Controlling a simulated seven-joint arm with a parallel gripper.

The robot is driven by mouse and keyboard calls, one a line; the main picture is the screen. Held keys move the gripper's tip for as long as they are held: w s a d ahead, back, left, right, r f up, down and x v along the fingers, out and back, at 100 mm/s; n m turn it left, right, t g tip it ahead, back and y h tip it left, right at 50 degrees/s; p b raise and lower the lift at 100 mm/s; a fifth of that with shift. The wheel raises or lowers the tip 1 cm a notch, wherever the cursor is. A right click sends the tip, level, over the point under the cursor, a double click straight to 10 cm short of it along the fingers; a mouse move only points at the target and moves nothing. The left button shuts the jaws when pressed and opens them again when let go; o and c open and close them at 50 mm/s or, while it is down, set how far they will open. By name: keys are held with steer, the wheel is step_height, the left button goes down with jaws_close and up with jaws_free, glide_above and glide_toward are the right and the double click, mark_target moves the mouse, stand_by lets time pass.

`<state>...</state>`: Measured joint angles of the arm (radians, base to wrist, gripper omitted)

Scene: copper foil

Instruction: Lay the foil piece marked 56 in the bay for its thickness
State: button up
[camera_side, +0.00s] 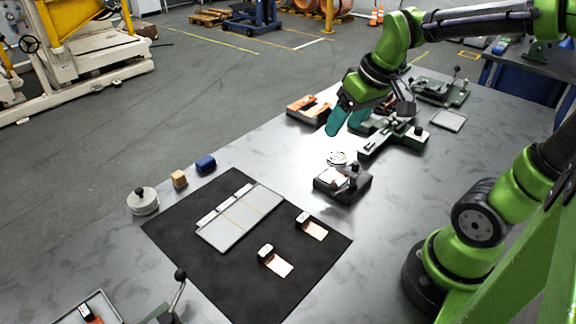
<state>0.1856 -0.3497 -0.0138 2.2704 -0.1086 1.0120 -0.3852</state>
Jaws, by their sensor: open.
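Two copper foil pieces lie on the black mat (190,232). One foil piece (315,231) lies toward the right corner and the other (281,268) lies nearer the front. Each has a small dark and white block at its upper left end. Their marks are too small to read, so I cannot tell which is 56. A flat grey tray (237,222) with bays divided by thin lines and white labels along its far edge lies on the mat. Its bays look empty. My gripper (343,130) is open, above the table beyond the mat, apart from the foil and tray.
A small dark device (352,190) with a pale plate stands below my gripper. Behind it are a long green-and-dark device (393,140) and an orange-topped tray (308,108).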

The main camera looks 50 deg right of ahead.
steer(key=w+d+f+n+g, duration=0.1)
steer(key=w+d+n+g, duration=0.3)
steer(key=n, duration=0.6)
steer(key=w+d+f+n, duration=0.1)
steer(key=d+n, duration=0.6)
steer(key=n, duration=0.3)
steer(key=shift+h, duration=0.3)
step_height(320, 180, down, 17)
steer(key=shift+a+r, duration=0.15)
steer(key=shift+r, duration=0.05)
steer(key=c, duration=1.2)
steer(key=shift+o, duration=0.2)
steer(key=shift+d+r, duration=0.1)
steer(key=shift+d, duration=2.6)
